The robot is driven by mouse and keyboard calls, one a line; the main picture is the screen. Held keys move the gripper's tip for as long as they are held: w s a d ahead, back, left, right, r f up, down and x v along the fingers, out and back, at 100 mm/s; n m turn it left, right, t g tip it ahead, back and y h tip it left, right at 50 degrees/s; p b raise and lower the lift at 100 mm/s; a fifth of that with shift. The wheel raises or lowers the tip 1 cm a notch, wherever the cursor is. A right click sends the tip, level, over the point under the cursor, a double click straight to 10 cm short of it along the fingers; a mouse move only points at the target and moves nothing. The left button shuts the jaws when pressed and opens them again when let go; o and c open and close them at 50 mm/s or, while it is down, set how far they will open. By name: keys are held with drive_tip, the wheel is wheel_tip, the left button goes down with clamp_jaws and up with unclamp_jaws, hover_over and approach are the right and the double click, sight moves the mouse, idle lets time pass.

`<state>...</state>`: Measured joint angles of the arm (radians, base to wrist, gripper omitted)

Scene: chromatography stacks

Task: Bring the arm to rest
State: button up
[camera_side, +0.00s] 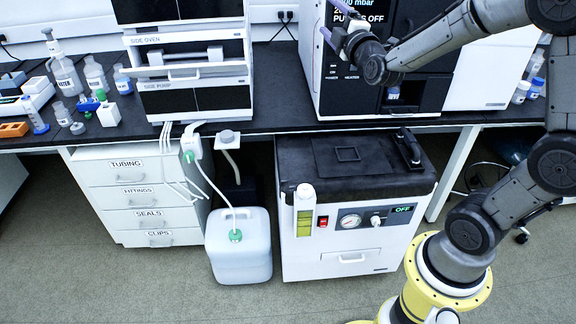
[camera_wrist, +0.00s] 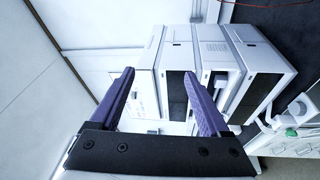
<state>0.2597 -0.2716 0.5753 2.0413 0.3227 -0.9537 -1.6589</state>
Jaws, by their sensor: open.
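My gripper (camera_wrist: 160,100) shows two purple fingers spread apart in the wrist view, with nothing between them. In the side view my gripper (camera_side: 330,22) is raised in front of the tall oven-like unit with the dark front (camera_side: 385,60), near its display. The display reads "PUMPS OFF" in part; the rest is covered by the arm. I cannot tell whether the gripper touches the unit.
A stack of modules (camera_side: 192,75) labelled side oven and side pump stands left on the black bench (camera_side: 290,118). Bottles (camera_side: 66,76) and small items are at far left. Below are a drawer cabinet (camera_side: 128,196), a white jug (camera_side: 238,255) and a pump cart (camera_side: 335,255) reading "OFF".

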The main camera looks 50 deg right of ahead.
drive_tip(key=s+a+r+m+g+y, duration=0.1)
drive_tip(key=s+a+y, duration=0.35)
drive_tip(key=a, duration=0.35)
drive_tip(key=s+a+r+m+g+y, duration=0.1)
drive_tip(key=s+a+y, duration=0.35)
drive_tip(key=a, duration=0.25)
drive_tip(key=s+a+f+m+g, duration=0.1)
drive_tip(key=s+f+m+g, duration=0.3)
drive_tip(key=s+f, duration=0.3)
drive_tip(key=s+a+f+m+g, duration=0.1)
drive_tip(key=s+f+m+g, duration=0.3)
drive_tip(key=s+f, duration=0.3)
drive_tip(key=s+g, duration=0.1)
drive_tip(key=s, duration=0.3)
drive_tip(key=shift+s+a+f+g+y, duration=0.25)
drive_tip(key=shift+s+a+g+y, duration=0.05)
drive_tip(key=shift+s+y, duration=0.1)
